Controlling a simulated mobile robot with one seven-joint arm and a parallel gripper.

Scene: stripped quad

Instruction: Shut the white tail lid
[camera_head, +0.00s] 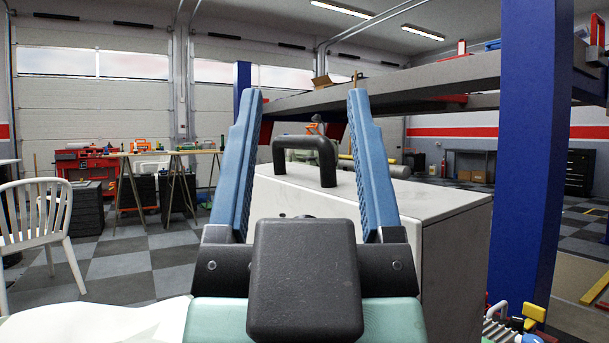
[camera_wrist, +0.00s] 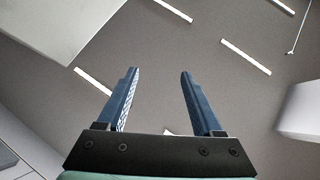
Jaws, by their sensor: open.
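A large white box-like body (camera_head: 440,207) with a flat top stands just beyond my gripper in the head view. A black arched handle (camera_head: 305,141) stands up from its top and shows between my fingers. I cannot tell whether this body includes the white tail lid, or how far any lid is open. My gripper (camera_head: 305,95) is open, its two blue fingers pointing up, with nothing between them. In the wrist view my gripper (camera_wrist: 159,72) is also open and empty against the ceiling. My gripper hides the lower front of the white body.
A blue post (camera_head: 530,150) stands close on the right, with a grey lift beam (camera_head: 400,85) behind. A white chair (camera_head: 38,215) is at the left. Small coloured items (camera_head: 520,320) lie at lower right. Checkered floor (camera_head: 130,255) is open at left.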

